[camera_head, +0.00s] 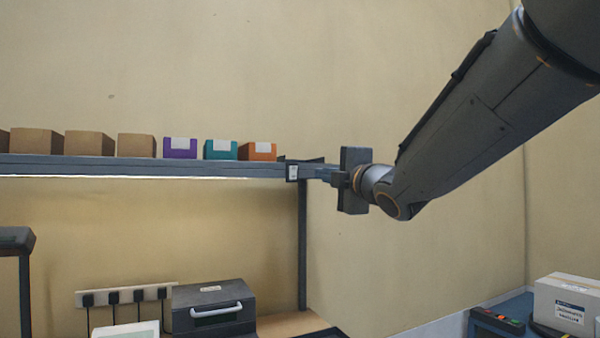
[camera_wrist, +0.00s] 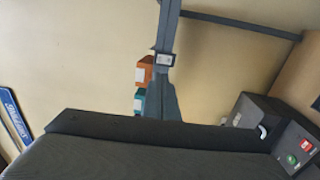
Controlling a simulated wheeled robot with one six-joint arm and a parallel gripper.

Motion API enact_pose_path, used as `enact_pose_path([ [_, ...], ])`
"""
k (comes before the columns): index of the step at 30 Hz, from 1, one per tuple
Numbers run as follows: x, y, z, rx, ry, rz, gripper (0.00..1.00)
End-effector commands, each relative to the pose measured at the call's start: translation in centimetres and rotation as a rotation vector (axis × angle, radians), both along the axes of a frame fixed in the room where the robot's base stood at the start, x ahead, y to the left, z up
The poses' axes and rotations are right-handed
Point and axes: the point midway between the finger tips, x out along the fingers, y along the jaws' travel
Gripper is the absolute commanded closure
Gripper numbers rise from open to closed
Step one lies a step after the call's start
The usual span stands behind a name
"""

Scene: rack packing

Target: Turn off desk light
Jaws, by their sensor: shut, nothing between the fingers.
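The desk light shows as a bright white strip (camera_head: 130,178) under the front edge of the shelf; it looks lit. A small dark switch box with a pale face (camera_head: 292,173) sits on the shelf front near its right end. It also shows in the wrist view (camera_wrist: 164,60). My gripper (camera_head: 316,172) is shut and empty, pointing left at the switch box from its right, very close; I cannot tell whether they touch. In the wrist view a large dark part of my gripper fills the bottom.
The shelf (camera_head: 60,168) carries brown boxes and purple (camera_head: 180,148), teal (camera_head: 221,149) and orange (camera_head: 259,151) bins. A shelf post (camera_head: 302,245) stands below. A dark case (camera_head: 213,308) sits on the desk. A carton (camera_head: 567,303) stands lower right.

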Motion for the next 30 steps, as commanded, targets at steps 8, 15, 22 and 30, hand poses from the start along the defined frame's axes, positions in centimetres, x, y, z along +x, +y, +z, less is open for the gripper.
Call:
enact_pose_path([
  [8,2.5,1.1,0.3,0.001,0.004,0.0,1.0],
  [15,6.2,2.6,0.9,0.002,0.004,0.0,1.0],
  [22,9.7,4.1,1.3,0.002,0.004,0.0,1.0],
  [30,12.2,5.1,1.6,0.002,0.004,-0.001,1.0],
])
